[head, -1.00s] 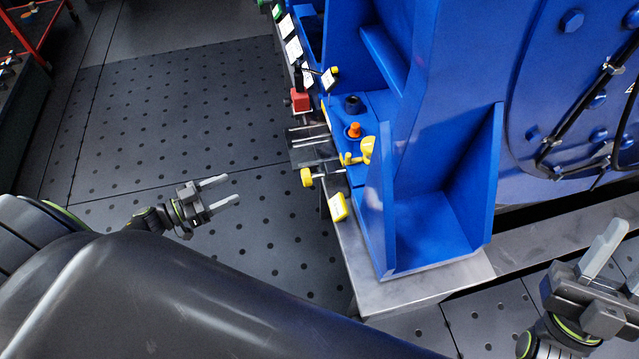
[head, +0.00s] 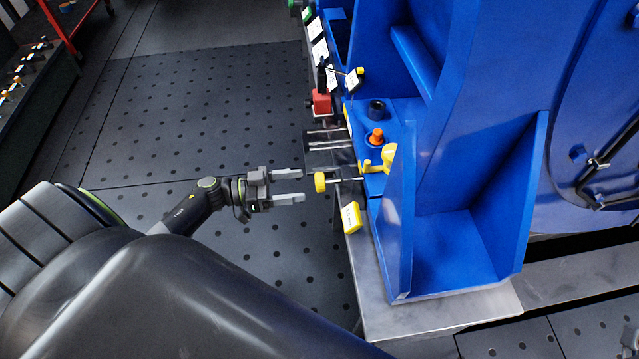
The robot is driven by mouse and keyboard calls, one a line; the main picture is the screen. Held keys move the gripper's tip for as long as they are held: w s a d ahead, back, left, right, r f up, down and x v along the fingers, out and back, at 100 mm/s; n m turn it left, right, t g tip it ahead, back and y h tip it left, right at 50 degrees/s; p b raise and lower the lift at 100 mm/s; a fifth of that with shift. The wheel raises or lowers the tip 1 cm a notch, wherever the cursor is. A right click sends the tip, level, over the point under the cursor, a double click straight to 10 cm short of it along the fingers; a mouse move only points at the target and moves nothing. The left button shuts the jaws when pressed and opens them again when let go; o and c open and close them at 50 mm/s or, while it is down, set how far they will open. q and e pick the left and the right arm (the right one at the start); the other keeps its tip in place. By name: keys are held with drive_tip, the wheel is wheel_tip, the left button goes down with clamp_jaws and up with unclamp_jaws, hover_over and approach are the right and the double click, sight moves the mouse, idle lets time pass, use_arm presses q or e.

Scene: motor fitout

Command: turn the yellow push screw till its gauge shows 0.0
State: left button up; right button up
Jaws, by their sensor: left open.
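The yellow push screw (head: 320,182) has a round knob that sticks out to the left from the side of the blue motor foot (head: 378,205), low by the grey base plate. A yellow gauge (head: 351,217) with a pale face sits just below and to the right of it; its reading is too small to tell. My left gripper (head: 302,186) is open and empty. Its two fingers point right at the knob, with a small gap between the fingertips and the knob. My right gripper is out of view.
A red block (head: 321,103) and another small gauge (head: 355,79) stand further back along the motor's side. An orange-topped bolt (head: 376,137) and a yellow handle-like part (head: 384,158) are on the foot. The dotted floor (head: 200,110) left of the motor is clear.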

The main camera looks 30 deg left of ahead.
sight(320, 183)
use_arm(q)
drive_tip(key=b+x, duration=0.1)
drive_tip(key=x, duration=0.5)
drive_tip(key=shift+w+d, duration=0.2)
drive_tip(key=shift+d, duration=0.05)
drive_tip(key=c, duration=1)
